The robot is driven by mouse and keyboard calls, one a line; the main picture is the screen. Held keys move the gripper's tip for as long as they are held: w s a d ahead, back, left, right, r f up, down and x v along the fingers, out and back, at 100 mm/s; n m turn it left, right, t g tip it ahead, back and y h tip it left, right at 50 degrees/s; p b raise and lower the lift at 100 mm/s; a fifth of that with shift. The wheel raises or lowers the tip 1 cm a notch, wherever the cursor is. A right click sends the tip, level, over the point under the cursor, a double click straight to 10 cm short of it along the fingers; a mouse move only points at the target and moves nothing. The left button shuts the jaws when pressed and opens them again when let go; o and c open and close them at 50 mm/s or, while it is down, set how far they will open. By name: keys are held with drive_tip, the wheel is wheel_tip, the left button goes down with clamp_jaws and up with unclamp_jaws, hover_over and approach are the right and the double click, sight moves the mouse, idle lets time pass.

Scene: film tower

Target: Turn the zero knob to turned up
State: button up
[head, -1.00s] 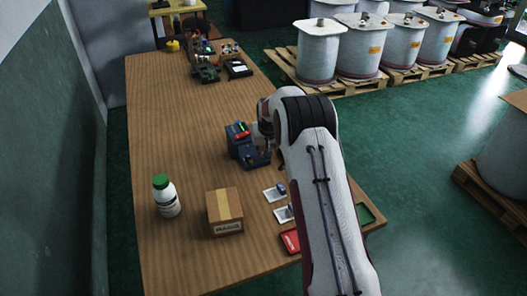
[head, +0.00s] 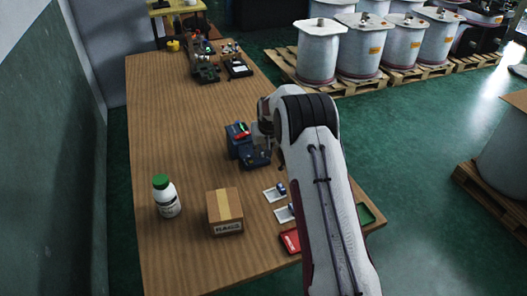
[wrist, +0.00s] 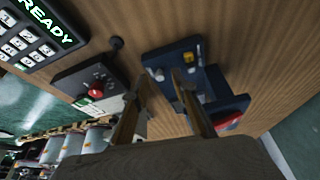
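A dark blue instrument (head: 233,148) stands on the wooden bench, beside and partly behind my arm's end in the head view. The wrist view shows the instrument (wrist: 158,59) with a small pale round knob (wrist: 159,75) and a yellow part (wrist: 188,57) on its top. I cannot tell for sure which is the zero knob, nor read its setting. My gripper (wrist: 155,86) is open, with its two fingers apart and nothing seen between them. The fingertips are over or close to the instrument's near side; contact cannot be told.
A black box with a red button (wrist: 96,90) and a panel reading READY (wrist: 45,20) show in the wrist view. A white bottle (head: 167,200), a cardboard box (head: 225,213) and a red tray (head: 290,241) are on the bench (head: 165,110). The bench's left middle is clear.

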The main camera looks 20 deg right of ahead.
drive_tip(key=v, duration=1.1)
drive_tip(key=shift+r, duration=0.15)
drive_tip(key=shift+s, duration=0.2)
idle(0.4)
drive_tip(key=s+a+f+g, duration=0.2)
drive_tip(key=s+f, duration=0.1)
drive_tip(key=s, duration=0.4)
drive_tip(key=s+a+r+t, duration=0.1)
drive_tip(key=s+a+r, duration=0.3)
drive_tip(key=s, duration=0.9)
drive_tip(key=s+a+r+n+t, duration=0.1)
drive_tip(key=s+a+r, duration=0.3)
drive_tip(key=s+r, duration=0.6)
drive_tip(key=s+a+r+t, duration=0.1)
drive_tip(key=s+a+r, duration=0.4)
drive_tip(key=s, duration=1.1)
drive_tip(key=shift+r+n+y, duration=0.3)
drive_tip(key=shift+r+n, duration=0.1)
drive_tip(key=shift+r, duration=0.55)
idle(0.4)
drive_tip(key=shift+o, duration=0.9)
drive_tip(key=shift+d, duration=0.1)
